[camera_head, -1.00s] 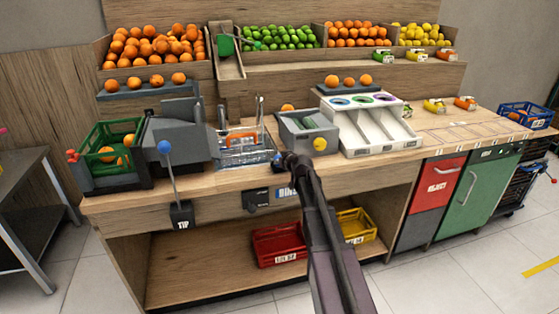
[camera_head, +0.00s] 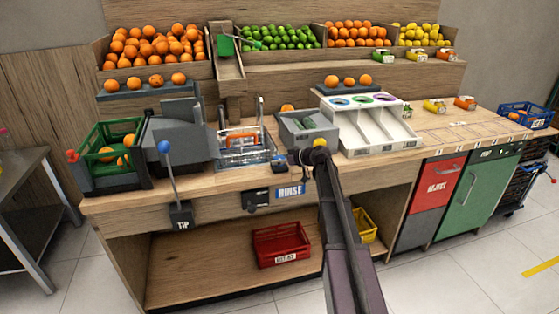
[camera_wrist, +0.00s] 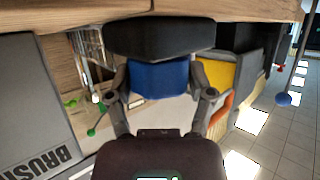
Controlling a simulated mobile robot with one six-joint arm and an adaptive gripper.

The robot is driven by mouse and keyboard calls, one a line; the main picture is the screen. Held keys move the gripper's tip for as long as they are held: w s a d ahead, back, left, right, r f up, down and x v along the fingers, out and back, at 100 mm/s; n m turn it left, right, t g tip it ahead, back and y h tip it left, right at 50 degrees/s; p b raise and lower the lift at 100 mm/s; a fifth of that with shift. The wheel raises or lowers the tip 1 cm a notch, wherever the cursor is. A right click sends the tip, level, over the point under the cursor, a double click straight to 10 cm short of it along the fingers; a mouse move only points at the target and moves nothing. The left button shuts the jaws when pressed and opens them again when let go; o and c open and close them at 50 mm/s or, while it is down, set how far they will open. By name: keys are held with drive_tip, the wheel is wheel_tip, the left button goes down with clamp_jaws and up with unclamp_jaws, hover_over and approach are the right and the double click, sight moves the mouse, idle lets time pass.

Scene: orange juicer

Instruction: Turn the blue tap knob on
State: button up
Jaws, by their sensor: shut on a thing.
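My gripper (camera_wrist: 158,95) shows in the wrist view, with its two finger linkages either side of a blue block-like piece, which I take as the blue tap knob (camera_wrist: 160,79). The gripper is shut on it. A wide black part (camera_wrist: 160,38) lies just beyond the blue piece, and I cannot tell its exact nature. In the head view my gripper (camera_head: 312,157) is at the counter's front edge, below the grey bin with a yellow ball-like piece (camera_head: 319,143). It hides the contact there. How far the knob is turned cannot be told.
The wire rinse basket (camera_head: 243,148) and the RINSE sign (camera_head: 291,191) are left of my gripper. A blue-tipped TIP lever (camera_head: 164,147) stands further left. The white sorting tray (camera_head: 372,128) is to the right. Red crate (camera_head: 280,246) and yellow crate (camera_head: 364,226) sit below.

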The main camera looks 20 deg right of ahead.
drive_tip(key=shift+n+g+y, duration=0.3)
drive_tip(key=shift+n+g, duration=0.1)
drive_tip(key=o, duration=1.1)
drive_tip(key=shift+a+m+t+h, duration=0.1)
drive_tip(key=shift+m+t+h, duration=0.3)
drive_tip(key=shift+m+h, duration=0.1)
drive_tip(key=shift+s+m+t+h, duration=0.1)
drive_tip(key=shift+m+t+h, duration=0.8)
drive_tip(key=shift+m+h, duration=0.35)
drive_tip(key=shift+m+t+h, duration=0.7)
drive_tip(key=shift+m+h, duration=1.25)
drive_tip(key=shift+h, duration=0.1)
drive_tip(key=shift+m+h, duration=1.1)
drive_tip(key=shift+h, duration=0.2)
drive_tip(key=shift+m+g+h, duration=0.3)
drive_tip(key=shift+m+h, duration=1.5)
drive_tip(key=shift+h, duration=0.3)
drive_tip(key=shift+m+h, duration=0.5)
drive_tip(key=shift+h, duration=0.1)
